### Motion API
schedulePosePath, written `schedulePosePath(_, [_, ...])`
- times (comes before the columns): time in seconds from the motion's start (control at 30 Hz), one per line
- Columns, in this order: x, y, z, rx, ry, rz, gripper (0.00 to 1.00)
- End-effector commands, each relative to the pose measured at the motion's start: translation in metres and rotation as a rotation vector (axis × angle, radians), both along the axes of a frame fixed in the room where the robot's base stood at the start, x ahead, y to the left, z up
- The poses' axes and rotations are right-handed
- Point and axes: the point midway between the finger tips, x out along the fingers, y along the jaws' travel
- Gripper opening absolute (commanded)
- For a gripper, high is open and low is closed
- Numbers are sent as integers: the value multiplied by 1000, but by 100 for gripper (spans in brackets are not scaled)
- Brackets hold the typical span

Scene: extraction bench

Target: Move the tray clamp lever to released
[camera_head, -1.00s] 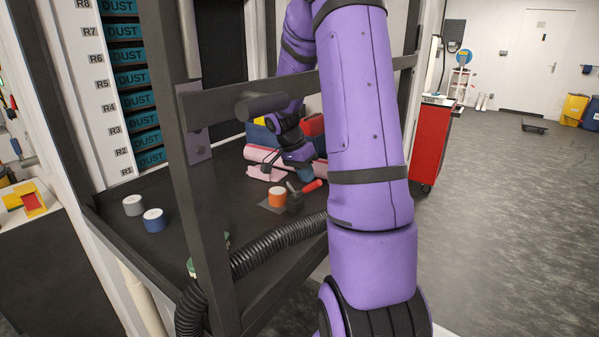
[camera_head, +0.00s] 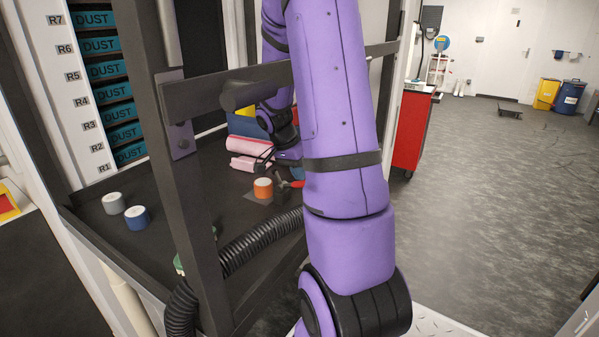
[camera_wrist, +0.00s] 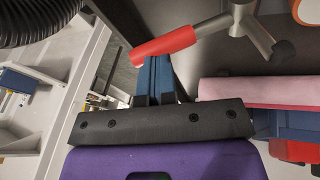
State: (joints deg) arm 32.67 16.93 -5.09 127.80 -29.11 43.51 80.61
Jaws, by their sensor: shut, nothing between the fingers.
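The clamp lever has a red handle (camera_wrist: 165,46) on a grey metal arm and pivot (camera_wrist: 250,32) in the wrist view. In the head view the red handle (camera_head: 296,184) shows beside the orange-and-white roll, partly hidden by my arm. My gripper (camera_wrist: 154,62) is shut and empty. Its blue fingertips lie at the near side of the red handle's free end; I cannot tell whether they touch it. In the head view my gripper (camera_head: 288,160) is just above the lever, partly behind my arm.
A dark frame bar (camera_head: 225,80) crosses in front of the bench. The orange roll (camera_head: 263,188), pink rolls (camera_head: 248,146) and a black hose (camera_head: 262,240) are close by. Grey (camera_head: 113,203) and blue (camera_head: 137,218) rolls stand at left. Open floor lies to the right.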

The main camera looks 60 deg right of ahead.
Motion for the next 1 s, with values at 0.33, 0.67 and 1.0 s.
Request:
schedulePosePath(0.33, [7,6,23,-2,-3,0,0])
schedulePosePath(0.67, [24,21,79,-1,-3,1,0])
schedulePosePath(1.0, [30,26,101,0,0,0,0])
